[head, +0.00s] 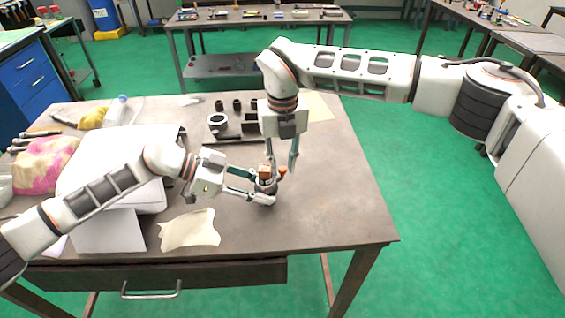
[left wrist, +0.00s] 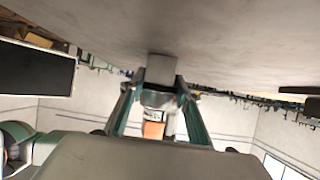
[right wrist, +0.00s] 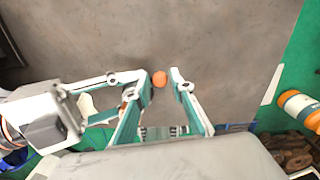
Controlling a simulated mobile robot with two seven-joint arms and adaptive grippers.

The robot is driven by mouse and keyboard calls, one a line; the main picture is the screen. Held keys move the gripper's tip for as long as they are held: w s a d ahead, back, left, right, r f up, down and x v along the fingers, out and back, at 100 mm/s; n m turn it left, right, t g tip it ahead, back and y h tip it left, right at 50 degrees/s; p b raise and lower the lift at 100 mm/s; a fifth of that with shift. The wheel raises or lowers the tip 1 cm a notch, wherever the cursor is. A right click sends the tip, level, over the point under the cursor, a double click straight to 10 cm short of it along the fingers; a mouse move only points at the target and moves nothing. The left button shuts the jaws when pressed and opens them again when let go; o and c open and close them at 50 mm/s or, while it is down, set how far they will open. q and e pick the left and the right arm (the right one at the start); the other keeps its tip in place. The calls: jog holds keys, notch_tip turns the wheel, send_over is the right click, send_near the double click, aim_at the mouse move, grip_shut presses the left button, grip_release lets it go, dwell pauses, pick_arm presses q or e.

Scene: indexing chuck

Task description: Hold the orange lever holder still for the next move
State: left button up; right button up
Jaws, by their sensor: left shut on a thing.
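The orange lever holder (head: 265,184), a small dark upright body with an orange block on top, stands near the table's front right. An orange knob (head: 282,170) sticks out at its right. My left gripper (head: 266,195) is shut on the holder's lower part from the left. In the left wrist view the orange block (left wrist: 153,130) shows between the fingers; the fingers hide part of the body. My right gripper (head: 281,161) points down from above and is open. In the right wrist view the round orange knob (right wrist: 160,79) appears between its fingertips, closer to the left finger; contact cannot be told.
A cream cloth (head: 190,229) lies at the front of the table (head: 335,215). Dark parts and a ring (head: 217,120) stand behind the grippers. A white box-like thing (head: 105,222) and a pink-patterned bag (head: 45,165) are at left. The table's right side is clear.

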aim_at(282, 168)
jog(key=shift+r, duration=0.1)
notch_tip(282, 168, up, 12)
dwell(0.5)
pick_arm(q)
jog(key=o, duration=2)
jog(key=shift+c, duration=0.2)
jog(key=shift+a+p, duration=0.7)
jog(key=shift+a, duration=1.55)
pick_arm(e)
jog(key=shift+r, duration=0.45)
